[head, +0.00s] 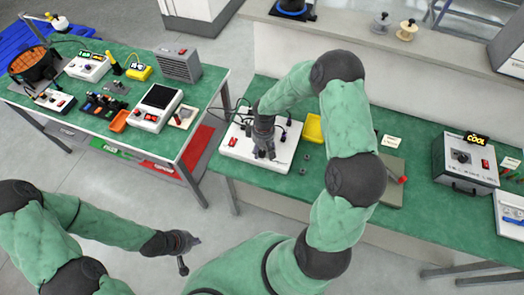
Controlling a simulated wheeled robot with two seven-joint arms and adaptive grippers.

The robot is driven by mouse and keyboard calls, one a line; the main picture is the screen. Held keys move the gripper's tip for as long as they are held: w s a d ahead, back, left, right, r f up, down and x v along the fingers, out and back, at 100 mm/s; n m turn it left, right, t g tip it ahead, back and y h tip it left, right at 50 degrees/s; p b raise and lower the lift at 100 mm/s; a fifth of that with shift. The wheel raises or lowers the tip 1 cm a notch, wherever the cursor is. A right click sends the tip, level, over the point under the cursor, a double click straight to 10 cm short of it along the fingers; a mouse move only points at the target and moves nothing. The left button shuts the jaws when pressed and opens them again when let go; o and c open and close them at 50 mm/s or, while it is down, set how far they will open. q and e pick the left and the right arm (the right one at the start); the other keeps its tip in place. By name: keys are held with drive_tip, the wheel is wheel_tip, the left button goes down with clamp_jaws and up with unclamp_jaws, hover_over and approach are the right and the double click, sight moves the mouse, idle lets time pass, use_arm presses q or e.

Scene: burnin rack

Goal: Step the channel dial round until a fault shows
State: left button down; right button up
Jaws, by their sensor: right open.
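A white unit (232,150) with a red switch lies on the green right-hand bench, with dark cables behind it. My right gripper (265,153) points down over the middle of this unit, open, and covers part of its top. I cannot tell whether its fingers touch a dial there. A grey box (464,178) further right has a dark knob (461,156), a red switch and a lit amber display (477,139) that reads "COOL". Which knob is the channel dial is not clear. My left gripper (189,254) hangs over the floor, away from both benches; its opening is unclear.
A yellow tray (313,128) and small dark round parts (305,158) lie right of the white unit. A grey plate with a red-knobbed lever (403,180) is further right. The left bench (150,60) carries several instruments. Open floor separates the benches.

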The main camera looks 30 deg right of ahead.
drive_tip(key=shift+f, duration=0.65)
clamp_jaws()
